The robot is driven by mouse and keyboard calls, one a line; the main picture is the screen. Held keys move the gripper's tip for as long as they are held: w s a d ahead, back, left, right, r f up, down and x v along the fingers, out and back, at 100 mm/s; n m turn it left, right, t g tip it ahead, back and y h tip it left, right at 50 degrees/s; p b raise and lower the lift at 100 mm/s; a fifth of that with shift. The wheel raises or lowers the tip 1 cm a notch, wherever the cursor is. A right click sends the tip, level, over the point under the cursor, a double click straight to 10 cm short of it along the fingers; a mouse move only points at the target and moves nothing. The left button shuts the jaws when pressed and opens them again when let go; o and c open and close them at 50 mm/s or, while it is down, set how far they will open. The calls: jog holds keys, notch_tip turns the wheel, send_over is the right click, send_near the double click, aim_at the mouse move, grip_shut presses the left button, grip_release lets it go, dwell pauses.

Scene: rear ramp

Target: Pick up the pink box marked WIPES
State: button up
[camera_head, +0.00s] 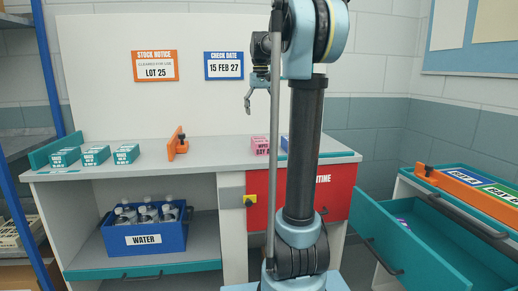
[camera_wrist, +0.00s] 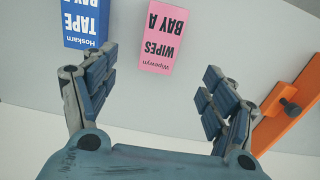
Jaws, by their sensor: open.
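The pink box marked WIPES (camera_head: 260,145) stands on the grey counter, partly beside my arm in the head view. In the wrist view the pink box (camera_wrist: 170,37) appears upside down, near the top middle, with "WIPES BAY A" on its face. My gripper (camera_wrist: 157,82) is open and empty, its two fingers spread wide. The pink box lies beyond the fingertips, between their lines and not touched. In the head view my gripper (camera_head: 247,103) hangs above the counter, up and to the left of the pink box.
A blue TAPE box (camera_wrist: 87,22) stands close beside the pink box, near one finger. An orange bracket (camera_head: 178,144) stands on the counter, with several teal boxes (camera_head: 95,155) farther left. A teal drawer (camera_head: 415,245) hangs open at right. The counter between bracket and pink box is clear.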

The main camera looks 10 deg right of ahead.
aim_at(260, 139)
jog(key=f, duration=1.3)
jog(key=shift+s+f, duration=0.2)
jog(key=shift+f, duration=0.1)
jog(key=shift+c, duration=0.6)
jog(key=c, duration=1.2)
